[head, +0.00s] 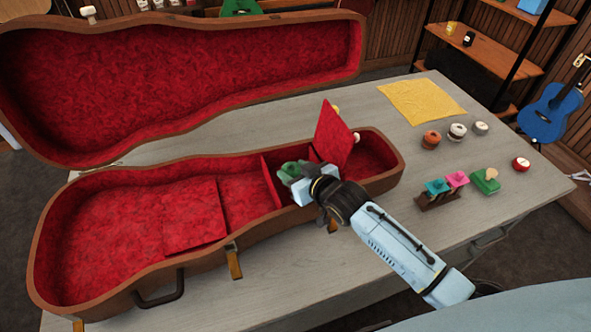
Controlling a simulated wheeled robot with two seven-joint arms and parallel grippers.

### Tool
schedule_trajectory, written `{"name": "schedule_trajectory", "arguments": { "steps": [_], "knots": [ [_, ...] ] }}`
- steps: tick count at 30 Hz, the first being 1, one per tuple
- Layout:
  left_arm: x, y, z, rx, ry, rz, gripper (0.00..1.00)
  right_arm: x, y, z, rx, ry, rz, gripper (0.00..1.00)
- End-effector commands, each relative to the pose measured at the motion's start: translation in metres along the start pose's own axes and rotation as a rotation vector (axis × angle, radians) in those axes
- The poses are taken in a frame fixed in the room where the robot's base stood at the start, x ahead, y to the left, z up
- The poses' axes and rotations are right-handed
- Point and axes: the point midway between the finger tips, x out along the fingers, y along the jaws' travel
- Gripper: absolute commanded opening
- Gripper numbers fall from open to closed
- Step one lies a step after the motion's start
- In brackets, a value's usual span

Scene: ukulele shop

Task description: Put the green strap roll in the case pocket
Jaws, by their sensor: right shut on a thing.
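The brown instrument case (141,297) lies open on the table, lined in red plush. Its pocket (270,182) is a small red-walled compartment toward the narrow right end, and its red flap (334,134) stands raised, with a pale knob at its edge. The green strap roll (291,169) is at the pocket's opening, partly hidden by my right gripper (298,180). That gripper is shut on the roll. I cannot tell whether the roll touches the pocket floor. My left gripper is not in view.
The open case lid (190,75) stands behind. Right of the case are a yellow cloth (421,98), several small round items, a rack with teal and pink pieces (438,198) and a green block (485,181). The front right tabletop is clear. A blue ukulele (549,113) stands beyond.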

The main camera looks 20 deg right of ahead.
Motion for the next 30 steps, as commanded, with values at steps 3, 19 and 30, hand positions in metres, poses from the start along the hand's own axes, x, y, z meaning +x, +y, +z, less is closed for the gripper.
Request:
{"name": "schedule_trajectory", "arguments": {
  "steps": [3,19,30],
  "knots": [
    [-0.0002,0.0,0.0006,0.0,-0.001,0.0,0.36,-0.0001,-0.0001,-0.0007,0.0,0.001,0.0,0.23],
    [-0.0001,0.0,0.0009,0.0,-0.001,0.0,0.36,-0.0001,-0.0001,-0.0005,0.0,0.001,0.0,0.73],
    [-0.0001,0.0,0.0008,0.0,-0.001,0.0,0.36,-0.0001,0.0,-0.0001,0.0,0.0,0.0,0.94]
  ]
}}
